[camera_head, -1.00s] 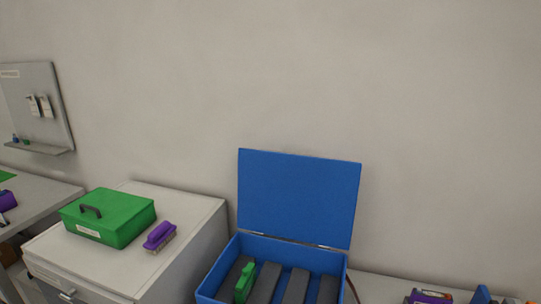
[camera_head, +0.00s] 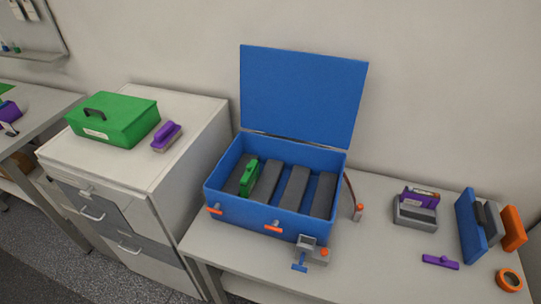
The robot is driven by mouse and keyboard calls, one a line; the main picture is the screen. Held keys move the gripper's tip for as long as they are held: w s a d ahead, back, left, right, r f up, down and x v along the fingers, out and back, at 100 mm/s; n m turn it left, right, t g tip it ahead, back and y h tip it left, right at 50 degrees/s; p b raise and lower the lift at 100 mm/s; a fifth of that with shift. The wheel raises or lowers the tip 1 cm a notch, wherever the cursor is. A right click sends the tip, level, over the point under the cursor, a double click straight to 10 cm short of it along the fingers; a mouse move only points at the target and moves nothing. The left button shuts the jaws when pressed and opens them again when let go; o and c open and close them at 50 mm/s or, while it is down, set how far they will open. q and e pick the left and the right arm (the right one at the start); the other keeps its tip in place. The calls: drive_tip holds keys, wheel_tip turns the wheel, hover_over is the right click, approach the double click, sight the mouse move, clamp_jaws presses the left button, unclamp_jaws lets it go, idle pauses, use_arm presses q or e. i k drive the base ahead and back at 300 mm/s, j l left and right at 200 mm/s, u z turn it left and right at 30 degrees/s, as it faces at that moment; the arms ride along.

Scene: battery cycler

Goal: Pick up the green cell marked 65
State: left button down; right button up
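A green cell (camera_head: 250,180) stands in the open blue box (camera_head: 245,213), in the left part, beside dark grey dividers. Its marking is too small to read. The box's blue lid (camera_head: 303,97) is raised upright at the back. Neither of my grippers shows in the head view.
The blue box stands on a light grey table (camera_head: 350,280), with a small clamp (camera_head: 308,243) at its front edge. To the right are a purple item in a grey holder (camera_head: 415,210), a blue upright block (camera_head: 470,228), a purple bar (camera_head: 440,262) and an orange ring (camera_head: 509,280). A green case (camera_head: 118,120) sits on the drawer cabinet.

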sight(246, 190)
drive_tip(key=z, duration=1.45)
drive_tip(key=k+j, duration=0.3)
drive_tip(key=j, duration=0.2)
drive_tip(key=k+j+z, duration=0.15)
drive_tip(key=k+j, duration=0.2)
drive_tip(key=j, duration=0.15)
drive_tip(key=k+j, duration=0.3)
drive_tip(key=j, duration=0.15)
drive_tip(key=i, duration=0.5)
drive_tip(key=z, duration=0.05)
